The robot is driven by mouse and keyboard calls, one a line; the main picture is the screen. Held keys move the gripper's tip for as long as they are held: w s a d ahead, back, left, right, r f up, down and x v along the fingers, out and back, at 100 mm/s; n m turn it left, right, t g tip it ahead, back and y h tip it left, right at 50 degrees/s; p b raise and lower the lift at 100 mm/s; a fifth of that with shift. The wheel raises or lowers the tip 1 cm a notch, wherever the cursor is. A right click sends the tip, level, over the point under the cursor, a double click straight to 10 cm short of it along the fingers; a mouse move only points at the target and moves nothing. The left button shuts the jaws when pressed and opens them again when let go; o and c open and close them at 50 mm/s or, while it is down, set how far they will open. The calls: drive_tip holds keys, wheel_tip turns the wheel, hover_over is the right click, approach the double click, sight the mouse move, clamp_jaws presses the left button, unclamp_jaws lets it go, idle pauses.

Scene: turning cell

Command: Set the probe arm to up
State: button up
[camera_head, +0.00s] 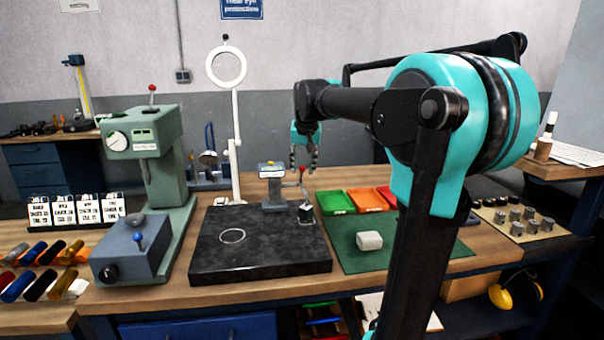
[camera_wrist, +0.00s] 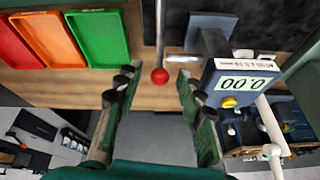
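The probe arm is a thin metal rod (camera_wrist: 160,35) with a red ball (camera_wrist: 160,76) at its end. It belongs to a small grey gauge (camera_wrist: 222,75) with a 0.00 readout and a yellow button. In the head view the gauge (camera_head: 271,184) stands at the back of the black granite plate (camera_head: 260,252), and the red ball (camera_head: 302,169) shows at its right. My gripper (camera_wrist: 157,78) is open, with the ball seen between its fingertips and no contact visible. In the head view my gripper (camera_head: 304,166) hangs at the ball. I cannot tell the rod's exact tilt.
A green mat (camera_head: 385,262) with a pale block (camera_head: 369,240) lies right of the plate, with green (camera_head: 335,202), orange and red trays behind. A green press (camera_head: 160,170) and a tall white ring-topped stand (camera_head: 235,140) stand left of the gauge.

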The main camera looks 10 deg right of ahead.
sight(302, 172)
drive_tip(key=shift+x, duration=1.6)
clamp_jaws()
